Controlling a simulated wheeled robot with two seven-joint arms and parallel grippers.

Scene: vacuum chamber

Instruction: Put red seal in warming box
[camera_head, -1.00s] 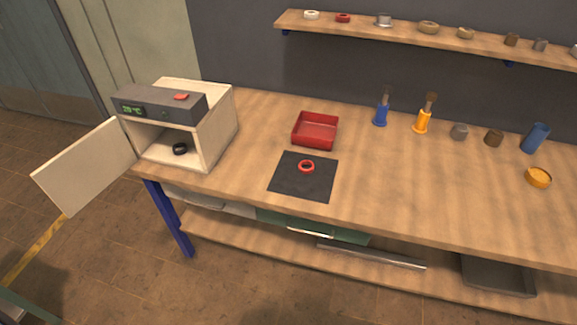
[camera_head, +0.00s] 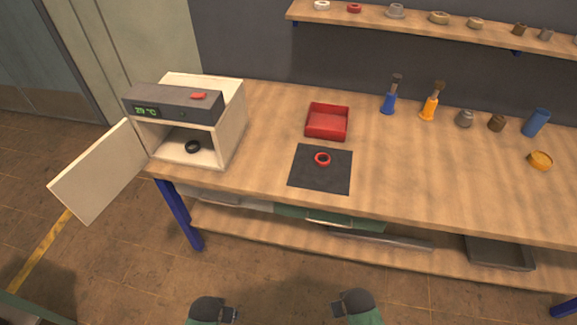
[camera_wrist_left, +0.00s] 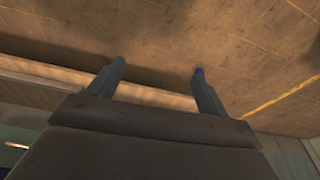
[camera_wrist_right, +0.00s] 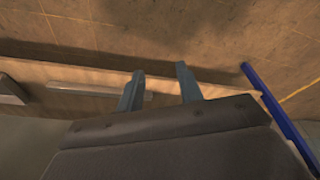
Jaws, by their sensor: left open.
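The red seal (camera_head: 322,159) is a small ring lying flat on the black mat (camera_head: 320,180) on the bench. The warming box (camera_head: 230,135) is cream, with a grey control panel (camera_head: 172,105) above its opening. Its door (camera_head: 98,172) stands open to the left, and a black ring (camera_head: 192,146) lies inside. My left gripper (camera_wrist_left: 159,65) is open and empty in the left wrist view. My right gripper (camera_wrist_right: 160,69) has its fingers apart with nothing between them. Both arms show only partly at the bottom of the head view, in front of the bench and away from the seal.
A red tray (camera_head: 327,122) stands behind the mat. A shelf (camera_head: 410,20) holds several rings and small parts. The front right bench top is clear.

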